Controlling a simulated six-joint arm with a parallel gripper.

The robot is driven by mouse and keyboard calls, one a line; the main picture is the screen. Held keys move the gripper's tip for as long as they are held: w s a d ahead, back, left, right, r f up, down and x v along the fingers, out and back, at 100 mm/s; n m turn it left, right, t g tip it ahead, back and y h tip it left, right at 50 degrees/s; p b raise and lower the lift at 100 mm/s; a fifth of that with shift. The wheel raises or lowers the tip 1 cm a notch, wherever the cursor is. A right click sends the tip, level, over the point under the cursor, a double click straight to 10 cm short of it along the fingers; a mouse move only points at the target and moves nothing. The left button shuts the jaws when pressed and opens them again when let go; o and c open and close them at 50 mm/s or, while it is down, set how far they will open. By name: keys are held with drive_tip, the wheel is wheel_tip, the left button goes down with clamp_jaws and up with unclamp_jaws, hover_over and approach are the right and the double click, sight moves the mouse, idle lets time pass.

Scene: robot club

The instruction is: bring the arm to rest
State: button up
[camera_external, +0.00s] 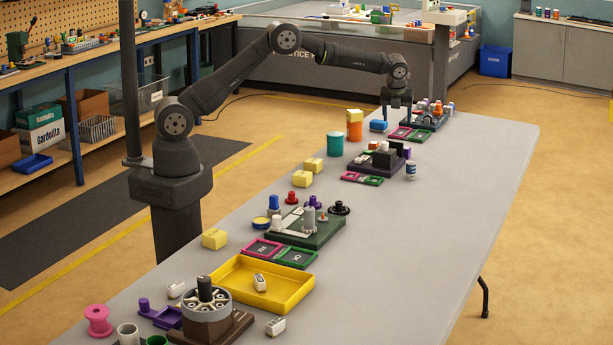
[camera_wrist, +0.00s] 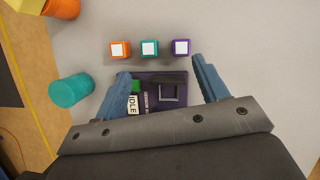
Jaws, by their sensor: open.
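My arm reaches out over the far part of the long grey table (camera_external: 470,190), and my gripper (camera_external: 397,104) points down there, above the table near its far end. In the wrist view my gripper (camera_wrist: 160,68) has its two blue-grey fingers spread well apart. Nothing is held between them. Below the fingers lies a dark purple board (camera_wrist: 180,78) with a black square frame, a green piece and a label reading IDLE. The fingers and the gripper body hide part of this board.
Orange (camera_wrist: 120,49), teal (camera_wrist: 150,48) and purple (camera_wrist: 181,47) cubes stand in a row beyond the board. A teal cylinder (camera_external: 335,144) and an orange cylinder (camera_external: 354,131) stand near the arm. A yellow tray (camera_external: 290,300) lies nearer the camera. The table's right side is clear.

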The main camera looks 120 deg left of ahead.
drive_tip(key=w+d+f+m+t, duration=0.1)
drive_tip(key=w+f+m, duration=0.1)
drive_tip(key=w, duration=0.3)
drive_tip(key=s+a+f, duration=0.1)
drive_tip(key=a+f, duration=0.1)
drive_tip(key=a, duration=0.1)
drive_tip(key=s+a+f, duration=0.1)
drive_tip(key=a+f, duration=0.1)
drive_tip(key=a, duration=0.2)
drive_tip(key=s+a+f, duration=0.2)
drive_tip(key=a+f, duration=0.1)
drive_tip(key=shift+s+a+f, duration=0.1)
drive_tip(key=shift+a, duration=0.3)
drive_tip(key=shift+a+f, duration=0.1)
drive_tip(key=shift+f, duration=0.85)
